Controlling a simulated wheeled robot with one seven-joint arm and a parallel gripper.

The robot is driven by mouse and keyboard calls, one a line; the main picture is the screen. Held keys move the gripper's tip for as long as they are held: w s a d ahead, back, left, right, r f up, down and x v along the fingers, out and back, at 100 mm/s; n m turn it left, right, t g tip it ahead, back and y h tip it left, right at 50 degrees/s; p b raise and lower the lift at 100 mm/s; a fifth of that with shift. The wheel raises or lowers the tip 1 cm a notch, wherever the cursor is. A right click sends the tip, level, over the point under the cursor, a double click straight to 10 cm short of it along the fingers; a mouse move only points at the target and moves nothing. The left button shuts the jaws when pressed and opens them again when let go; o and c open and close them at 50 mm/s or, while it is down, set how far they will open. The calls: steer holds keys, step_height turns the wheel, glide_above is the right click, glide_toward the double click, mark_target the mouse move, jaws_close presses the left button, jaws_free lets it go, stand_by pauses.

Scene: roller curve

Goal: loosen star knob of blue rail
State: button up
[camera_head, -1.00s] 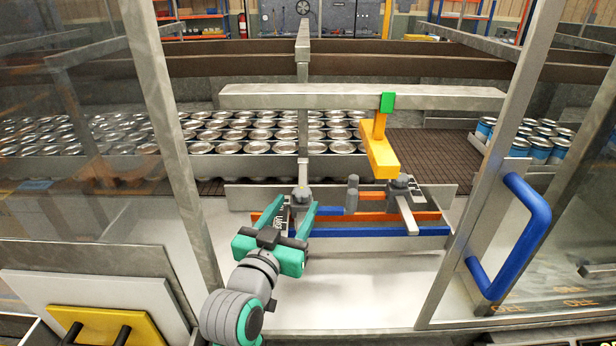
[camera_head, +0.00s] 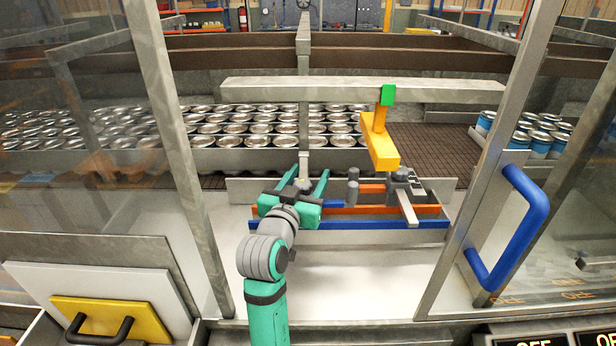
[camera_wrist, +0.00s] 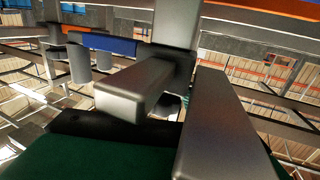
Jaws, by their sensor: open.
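The blue rail (camera_head: 375,225) is a long bar at the front of the rail assembly in the head view, and a blue bar (camera_wrist: 105,43) shows upper left in the wrist view. My gripper (camera_head: 309,172) is open, its teal fingers pointing away over the left end of the assembly. It straddles the grey post area there; contact cannot be told. In the head view my gripper hides most of that spot. A grey clamp with a lever (camera_head: 408,205) sits on the right part.
A yellow-orange block (camera_head: 380,150) hangs from the metal crossbar (camera_head: 300,90) above the rails. Grey upright cylinders (camera_head: 352,187) stand right of my gripper. An orange rail (camera_head: 390,210) lies behind the blue one. Door frames with a blue handle (camera_head: 530,225) flank the opening.

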steer(key=shift+c, duration=0.4)
steer(key=c, duration=1)
steer(key=shift+a+n+y, duration=0.1)
steer(key=shift+n+y, duration=0.2)
steer(key=shift+y, duration=0.2)
steer(key=shift+s+a+f+n+g+y, duration=0.15)
steer(key=shift+a+n+g+y, duration=0.55)
steer(key=shift+n+y, duration=1.75)
steer(key=shift+s+a+n+g+y, duration=0.2)
steer(key=shift+a+n+g+y, duration=0.5)
steer(key=shift+n+y, duration=1.75)
steer(key=shift+s+a+f+n+g+y, duration=0.15)
steer(key=shift+a+n+g+y, duration=0.6)
steer(key=shift+y, duration=3.05)
steer(key=shift+d+n+g, duration=0.15)
steer(key=shift+n+g, duration=0.1)
steer(key=shift+n, duration=0.2)
